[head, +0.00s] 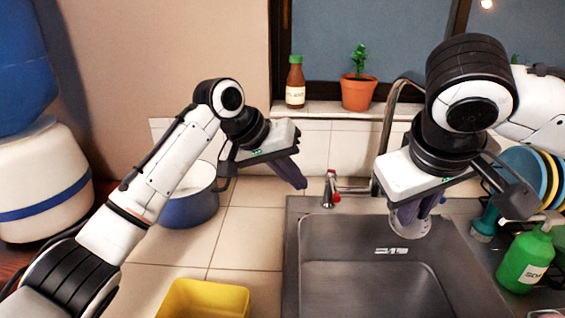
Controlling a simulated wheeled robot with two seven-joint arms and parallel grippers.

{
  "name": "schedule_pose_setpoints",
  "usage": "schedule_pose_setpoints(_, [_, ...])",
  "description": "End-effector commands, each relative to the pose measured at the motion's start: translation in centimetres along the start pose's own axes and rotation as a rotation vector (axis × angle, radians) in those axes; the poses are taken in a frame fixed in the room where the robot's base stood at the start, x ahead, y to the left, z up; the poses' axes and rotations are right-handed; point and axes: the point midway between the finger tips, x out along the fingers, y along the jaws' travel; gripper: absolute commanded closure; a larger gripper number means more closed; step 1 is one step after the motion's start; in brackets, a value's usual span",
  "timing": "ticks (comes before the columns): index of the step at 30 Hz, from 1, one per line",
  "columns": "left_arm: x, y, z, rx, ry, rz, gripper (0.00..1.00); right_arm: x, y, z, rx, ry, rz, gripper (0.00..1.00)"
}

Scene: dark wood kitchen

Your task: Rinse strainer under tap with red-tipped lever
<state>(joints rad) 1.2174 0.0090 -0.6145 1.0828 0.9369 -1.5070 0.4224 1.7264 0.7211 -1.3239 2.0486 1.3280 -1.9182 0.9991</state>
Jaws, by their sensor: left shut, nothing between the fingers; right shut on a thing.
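The metal tap (388,130) rises behind the sink (305,265), its spout partly hidden by my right arm. The red-tipped lever (330,188) stands at the left of the tap's base. My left gripper (299,184) is shut and empty, a little to the left of and above this lever, apart from it in the picture. My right gripper (404,212) is shut on the strainer (410,228), a pale round piece held over the back of the sink. Most of the strainer is hidden by the gripper. I cannot tell whether water is running.
A blue pot (190,208) and a yellow tub (205,300) stand on the tiled counter at left. A green soap bottle (525,262) and a rack of plates (522,170) are at right. A brown bottle (295,85) and potted plant (358,92) stand on the sill.

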Motion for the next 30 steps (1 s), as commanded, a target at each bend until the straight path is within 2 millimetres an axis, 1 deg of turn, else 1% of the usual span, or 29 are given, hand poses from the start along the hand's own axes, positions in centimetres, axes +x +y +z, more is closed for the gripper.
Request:
schedule_pose_setpoints(1, [-1.2, 0.0, -0.1, 0.001, 0.003, 0.000, 1.00, 0.0, 0.0, 0.0, 0.000, 0.000, 0.000, 1.00])
schedule_pose_setpoints(3, [-2.8, 0.0, 0.0, 0.000, 0.003, -0.002, 1.00, 0.0, 0.0, 0.0, 0.000, 0.000, 0.000, 1.00])
schedule_pose_setpoints(6, [-4.6, 0.2, 0.1, 0.001, 0.002, -0.001, 1.00, 0.0, 0.0, 0.0, 0.000, 0.000, 0.000, 1.00])
schedule_pose_setpoints(10, [-6.1, 0.2, 0.2, -0.002, 0.000, -0.002, 1.00, 0.0, 0.0, 0.0, 0.000, 0.000, 0.000, 1.00])
schedule_pose_setpoints(15, [-6.9, 0.2, 0.3, -0.002, -0.001, -0.002, 1.00, 0.0, 0.0, 0.0, 0.000, 0.000, 0.000, 1.00])
schedule_pose_setpoints(24, [-7.0, 0.2, 0.3, -0.002, -0.001, -0.002, 1.00, 0.0, 0.0, 0.0, 0.000, 0.000, 0.000, 1.00])
schedule_pose_setpoints(30, [-7.3, 0.4, 0.1, -0.002, -0.001, -0.002, 1.00, -0.7, -0.8, 0.8, -0.003, 0.000, -0.002, 1.00])
